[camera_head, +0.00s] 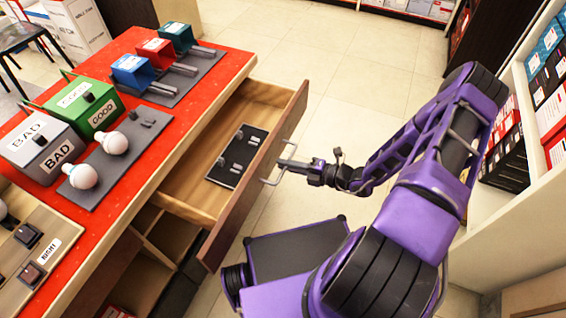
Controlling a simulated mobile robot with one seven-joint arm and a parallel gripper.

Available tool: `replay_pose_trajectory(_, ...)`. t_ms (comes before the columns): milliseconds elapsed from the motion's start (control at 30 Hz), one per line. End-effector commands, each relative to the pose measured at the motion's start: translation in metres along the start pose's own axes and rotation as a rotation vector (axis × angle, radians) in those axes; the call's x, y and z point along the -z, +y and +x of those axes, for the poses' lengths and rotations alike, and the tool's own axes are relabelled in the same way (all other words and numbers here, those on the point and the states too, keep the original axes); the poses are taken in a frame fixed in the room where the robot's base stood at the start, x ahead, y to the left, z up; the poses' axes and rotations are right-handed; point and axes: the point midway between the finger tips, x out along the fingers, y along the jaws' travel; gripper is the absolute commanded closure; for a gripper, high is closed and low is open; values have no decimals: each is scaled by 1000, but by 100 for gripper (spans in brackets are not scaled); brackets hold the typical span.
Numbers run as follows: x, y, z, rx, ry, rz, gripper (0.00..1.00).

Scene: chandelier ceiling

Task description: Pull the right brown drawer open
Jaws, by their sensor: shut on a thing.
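The brown drawer (251,187) is pulled well out from the red-topped counter, and its light wood inside shows. A thin metal handle (268,181) is fixed to the drawer's outer face. My gripper (284,162) is at the drawer front, with its fingers shut on the handle. My purple arm reaches it from the right. Inside the drawer lies a dark panel (221,174) with several small grey pieces on it.
The red counter (172,128) carries a green GOOD box (75,105), a grey BAD box (42,150), two bulbs and small coloured boxes. Shelves (470,222) with boxes stand close on the right. Tiled floor (345,75) is clear beyond the drawer.

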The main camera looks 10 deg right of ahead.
Motion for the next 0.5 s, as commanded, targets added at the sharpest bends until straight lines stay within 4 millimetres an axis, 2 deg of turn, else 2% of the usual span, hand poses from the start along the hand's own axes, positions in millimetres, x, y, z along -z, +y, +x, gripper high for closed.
replay_pose_trajectory(167,0,0,0,0,0,-1,100)
replay_pose_trajectory(200,0,0,0,0,0,-1,83)
replay_pose_trajectory(333,0,0,0,0,0,-1,60)
replay_pose_trajectory(367,0,0,0,0,0,-1,56)
replay_pose_trajectory(500,0,0,0,0,0,-1,56)
